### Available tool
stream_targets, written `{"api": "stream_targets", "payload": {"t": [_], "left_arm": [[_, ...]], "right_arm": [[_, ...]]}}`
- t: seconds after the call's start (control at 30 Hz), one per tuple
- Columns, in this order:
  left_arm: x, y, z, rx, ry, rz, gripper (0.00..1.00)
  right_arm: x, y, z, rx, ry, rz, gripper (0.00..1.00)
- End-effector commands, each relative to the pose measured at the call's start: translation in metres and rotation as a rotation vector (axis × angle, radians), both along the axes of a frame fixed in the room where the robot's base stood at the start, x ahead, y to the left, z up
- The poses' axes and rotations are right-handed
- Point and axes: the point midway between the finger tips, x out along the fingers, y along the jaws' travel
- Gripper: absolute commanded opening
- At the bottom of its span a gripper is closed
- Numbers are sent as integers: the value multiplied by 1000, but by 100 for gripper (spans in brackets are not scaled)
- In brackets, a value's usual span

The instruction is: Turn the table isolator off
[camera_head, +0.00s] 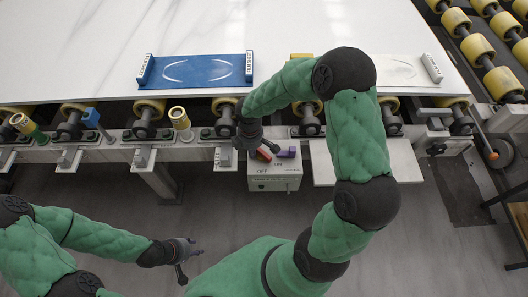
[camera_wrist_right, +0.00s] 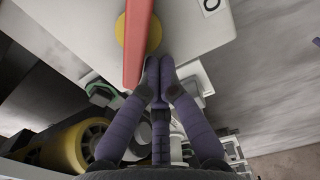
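The table isolator is a white box (camera_head: 275,180) below the conveyor edge, near the middle of the head view. Its red handle (camera_head: 264,154) lies on top; in the right wrist view the handle (camera_wrist_right: 137,40) crosses a yellow disc (camera_wrist_right: 151,34). My right gripper (camera_wrist_right: 160,62) has its fingertips together beside the handle's near end, to its right. I cannot tell whether they touch it. The handle is not between the fingers. My left gripper (camera_head: 194,264) is open and empty, low over the floor, away from the box.
Yellow-capped rollers (camera_head: 149,107) line the front edge. The floor around my left gripper is clear.

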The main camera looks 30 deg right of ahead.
Motion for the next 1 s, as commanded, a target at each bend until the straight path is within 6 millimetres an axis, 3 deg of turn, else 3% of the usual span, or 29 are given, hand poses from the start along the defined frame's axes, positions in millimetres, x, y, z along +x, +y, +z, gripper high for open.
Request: {"api": "stream_targets", "payload": {"t": [1.0], "left_arm": [[0, 0, 7, 0, 0, 0, 40]], "right_arm": [[11, -12, 0, 0, 0, 0, 0]]}}
